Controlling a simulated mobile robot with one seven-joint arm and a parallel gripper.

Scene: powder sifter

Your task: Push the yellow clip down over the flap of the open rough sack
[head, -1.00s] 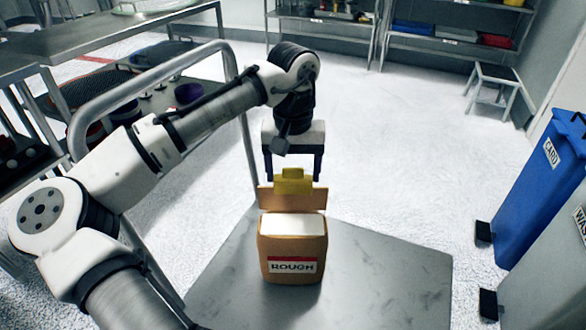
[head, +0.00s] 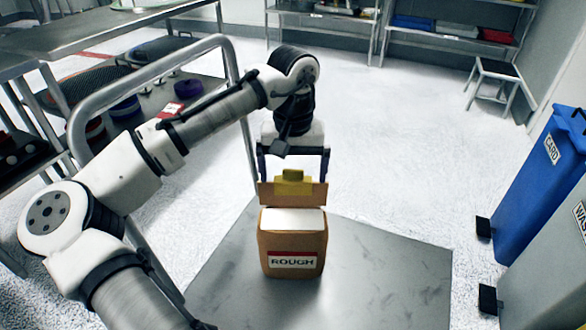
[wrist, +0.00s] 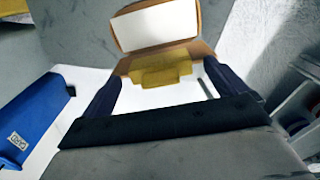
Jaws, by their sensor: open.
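The brown sack labelled ROUGH (head: 291,243) stands upright on the grey metal platform, with white contents or lining showing in its open top. Its flap (head: 268,193) stands up at the back. The yellow clip (head: 292,178) sits over the upper middle edge of the flap; in the wrist view the clip (wrist: 162,75) straddles the flap's edge. My gripper (head: 292,180) is open, pointing down, with its fingers on either side of the clip. In the wrist view the fingers of my gripper (wrist: 160,87) stand apart, with a gap to the clip on both sides.
The platform (head: 390,270) has free room right of the sack. A blue CARD bin (head: 545,190) and a grey bin (head: 555,265) stand at the right. Shelves (head: 440,50) line the back.

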